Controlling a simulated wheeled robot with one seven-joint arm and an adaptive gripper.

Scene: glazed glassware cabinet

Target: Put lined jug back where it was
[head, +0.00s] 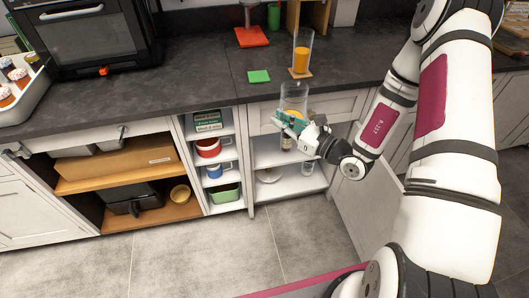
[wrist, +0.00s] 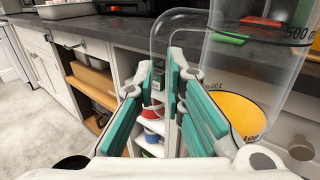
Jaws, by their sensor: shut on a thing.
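The lined jug (head: 295,96) is clear, with dark measuring marks and orange contents low inside. It also fills the right of the wrist view (wrist: 262,60), where "500" and "100" marks show. My gripper (head: 290,122), with teal fingers, is shut on the jug's clear handle (wrist: 180,16); the fingers also show in the wrist view (wrist: 172,85). The jug is held roughly upright in front of the counter edge, above the open cabinet (head: 252,180). My gripper hides its lower part in the head view.
On the counter, a tall clear glass (head: 303,42) with orange contents stands on a brown coaster (head: 300,73). A green coaster (head: 259,76) and a red mat (head: 252,37) lie nearby. The cabinet door (head: 372,205) stands open at right. Shelves hold a red pot (head: 208,148) and glassware.

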